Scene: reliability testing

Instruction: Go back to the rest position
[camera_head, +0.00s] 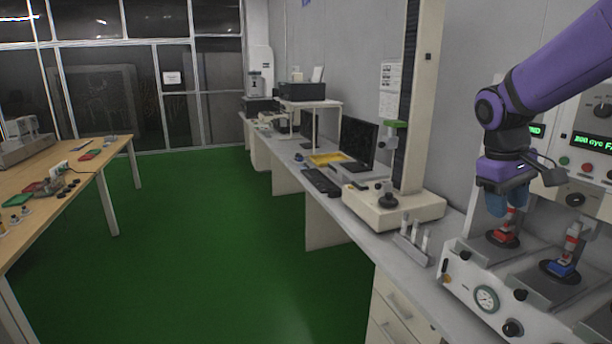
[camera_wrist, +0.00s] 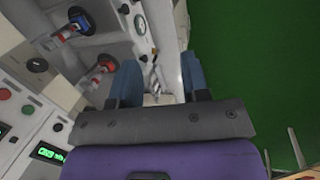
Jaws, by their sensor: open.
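My gripper (camera_head: 507,200) is at the end of the purple arm, at the right of the head view. Its blue fingers point down above the test machine, close over the red-based part (camera_head: 503,238) there. In the wrist view my gripper (camera_wrist: 160,85) shows two blue fingers wide apart with nothing between them. The red-based part (camera_wrist: 104,67) lies to the left of the fingers in that view. The blue-based part (camera_head: 562,266) sits on the machine's other plate, and it also shows in the wrist view (camera_wrist: 78,22).
The test machine (camera_head: 485,299) has a gauge and knobs on its front. A control panel (camera_head: 590,143) with green displays stands behind my arm. A tube rack (camera_head: 411,247) and a tall beige stand (camera_head: 392,208) are to the left. The green floor (camera_head: 210,240) is clear.

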